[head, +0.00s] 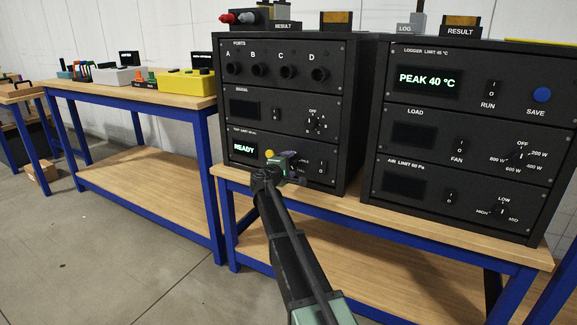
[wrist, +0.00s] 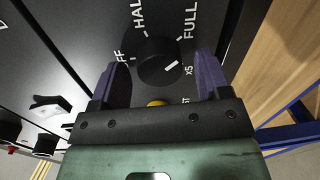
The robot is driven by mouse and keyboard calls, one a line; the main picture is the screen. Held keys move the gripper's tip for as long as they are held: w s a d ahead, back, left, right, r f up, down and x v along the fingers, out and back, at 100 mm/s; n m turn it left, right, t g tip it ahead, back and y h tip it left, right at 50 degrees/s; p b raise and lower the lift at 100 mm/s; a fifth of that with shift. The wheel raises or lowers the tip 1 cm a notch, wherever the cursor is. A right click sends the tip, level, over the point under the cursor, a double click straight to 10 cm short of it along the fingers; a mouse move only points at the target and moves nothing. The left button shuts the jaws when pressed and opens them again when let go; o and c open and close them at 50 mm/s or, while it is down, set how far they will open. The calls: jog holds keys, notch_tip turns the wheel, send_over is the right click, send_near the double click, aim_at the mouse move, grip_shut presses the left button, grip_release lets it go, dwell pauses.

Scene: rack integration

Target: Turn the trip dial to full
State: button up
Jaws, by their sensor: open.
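The trip dial (wrist: 158,58) is a round black knob with a white mark, on a black panel lettered OFF, HALF, FULL and x5. Its mark lies on the knob's right side in the wrist view, near the x5 lettering; I cannot tell its exact setting. My gripper (wrist: 157,82) is open, with one purple finger on each side of the dial. I cannot tell whether either finger touches it. In the head view my gripper (head: 290,172) is at the lower left unit and covers most of the dial. The panel's display (head: 245,149) reads READY.
A yellow button (wrist: 157,103) sits just below the dial, close to my gripper. A black switch (wrist: 50,104) is to the left in the wrist view. The right cabinet (head: 470,140) stands beside this one on the bench (head: 400,218). Open floor (head: 100,250) lies at left.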

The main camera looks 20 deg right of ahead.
jog(key=f+v, duration=0.1)
jog(key=v, duration=0.9)
jog(key=shift+s+a+r+p, duration=0.3)
jog(key=shift+r+p, duration=0.05)
jog(key=shift+r, duration=0.1)
